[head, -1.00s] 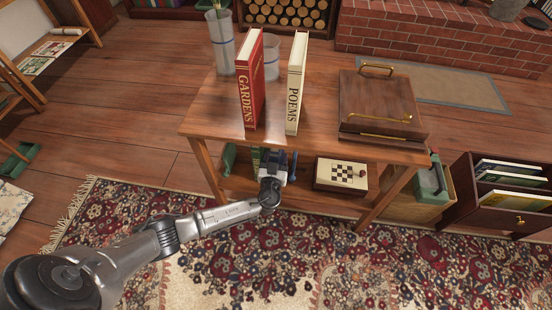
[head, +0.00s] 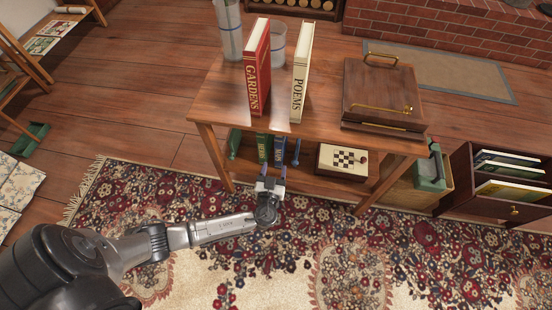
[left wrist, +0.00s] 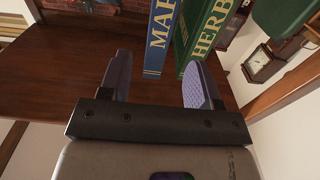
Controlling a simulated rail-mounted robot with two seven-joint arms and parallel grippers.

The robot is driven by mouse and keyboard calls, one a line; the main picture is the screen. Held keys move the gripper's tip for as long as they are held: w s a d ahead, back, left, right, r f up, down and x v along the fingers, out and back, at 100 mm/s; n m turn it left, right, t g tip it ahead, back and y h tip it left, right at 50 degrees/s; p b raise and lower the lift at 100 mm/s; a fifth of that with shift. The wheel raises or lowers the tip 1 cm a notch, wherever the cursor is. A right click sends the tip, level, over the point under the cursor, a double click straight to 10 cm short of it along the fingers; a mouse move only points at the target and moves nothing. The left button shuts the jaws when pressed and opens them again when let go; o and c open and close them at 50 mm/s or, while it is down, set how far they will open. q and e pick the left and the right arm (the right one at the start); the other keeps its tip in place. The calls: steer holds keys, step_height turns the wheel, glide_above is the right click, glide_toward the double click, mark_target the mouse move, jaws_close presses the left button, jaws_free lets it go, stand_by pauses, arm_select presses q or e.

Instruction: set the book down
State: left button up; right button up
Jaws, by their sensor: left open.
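A blue book (head: 279,149) with "MAP" lettering stands upright on the lower shelf of the wooden table (head: 205,112). A green book (head: 264,147) stands upright close beside it. In the left wrist view, the blue book (left wrist: 160,38) and the green book (left wrist: 208,35), lettered "HERB", rise beyond the fingertips; their upper parts are cut off. My left gripper (head: 271,180) is open and empty in front of the lower shelf, apart from the books. It also shows in the left wrist view (left wrist: 158,75). My right gripper is not in view.
A red "GARDENS" book (head: 257,70) and a cream "POEMS" book (head: 301,75) stand on the tabletop, beside a wooden case (head: 380,92). A chessboard box (head: 342,160) lies on the lower shelf, right of the books. The patterned rug (head: 330,260) in front is clear.

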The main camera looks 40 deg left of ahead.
arm_select(q)
steer(key=s+d+r+m+g+h, duration=0.1)
steer(key=s+d+m+g+h, duration=0.1)
steer(key=s, duration=0.6)
steer(key=s+d+r+m+g+h, duration=0.2)
steer(key=s+g, duration=0.4)
steer(key=s, duration=0.3)
steer(key=s+d+r+m+g+h, duration=0.2)
steer(key=s+d+m+g+h, duration=0.1)
steer(key=s, duration=0.6)
steer(key=shift+d+m+g+h, duration=0.4)
steer(key=shift+d+m+h, duration=0.2)
steer(key=shift+h, duration=0.6)
